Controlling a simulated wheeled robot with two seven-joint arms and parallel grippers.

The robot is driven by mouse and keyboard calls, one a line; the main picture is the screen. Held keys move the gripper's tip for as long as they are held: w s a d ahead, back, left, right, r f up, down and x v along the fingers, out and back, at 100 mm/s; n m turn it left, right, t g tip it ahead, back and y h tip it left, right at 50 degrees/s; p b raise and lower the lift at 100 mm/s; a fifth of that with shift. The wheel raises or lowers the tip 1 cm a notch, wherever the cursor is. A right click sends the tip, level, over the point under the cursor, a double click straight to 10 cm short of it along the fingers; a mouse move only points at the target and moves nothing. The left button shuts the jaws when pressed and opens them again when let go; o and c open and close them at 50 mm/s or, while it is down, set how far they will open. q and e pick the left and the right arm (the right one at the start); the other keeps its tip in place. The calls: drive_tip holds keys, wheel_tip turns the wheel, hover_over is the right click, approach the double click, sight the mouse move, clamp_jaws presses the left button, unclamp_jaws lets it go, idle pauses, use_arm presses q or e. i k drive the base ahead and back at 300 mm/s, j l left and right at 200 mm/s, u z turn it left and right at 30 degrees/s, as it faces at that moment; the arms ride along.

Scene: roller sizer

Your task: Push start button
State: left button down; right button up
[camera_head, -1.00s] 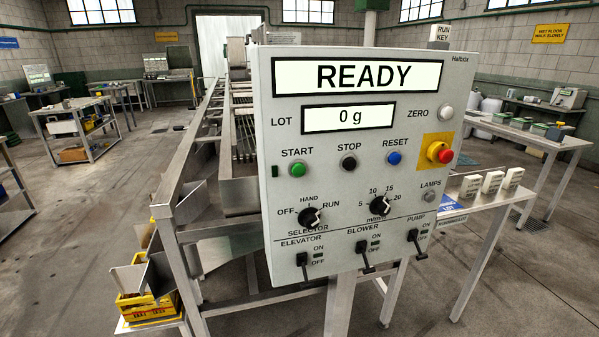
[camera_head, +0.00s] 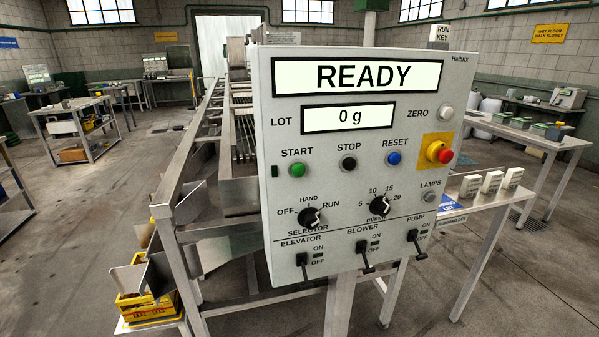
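The green START button (camera_head: 297,170) is on the left of the grey control panel (camera_head: 330,250), under its label. The upper display (camera_head: 358,77) reads READY and the LOT display (camera_head: 348,118) reads 0 g. The black STOP button (camera_head: 349,163) and blue RESET button (camera_head: 394,158) sit to the right of START. The selector knob (camera_head: 309,217) is below START, its white mark toward the upper right, on the RUN side. Neither of my grippers shows in the head view, and nothing covers the START button.
A red emergency stop (camera_head: 439,153) on a yellow plate is at the panel's right. ELEVATOR (camera_head: 302,264), BLOWER (camera_head: 366,262) and PUMP (camera_head: 417,247) levers line the lower edge. The sizer frame (camera_head: 170,230) stands behind, with a yellow crate (camera_head: 148,306) at lower left.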

sight(298, 170)
drive_tip(key=i+l+u, duration=0.1)
drive_tip(key=l+u, duration=0.2)
drive_tip(key=u, duration=0.2)
drive_tip(key=l+u, duration=0.3)
drive_tip(key=u, duration=0.15)
drive_tip(key=l+u, duration=0.3)
drive_tip(key=l, duration=1.5)
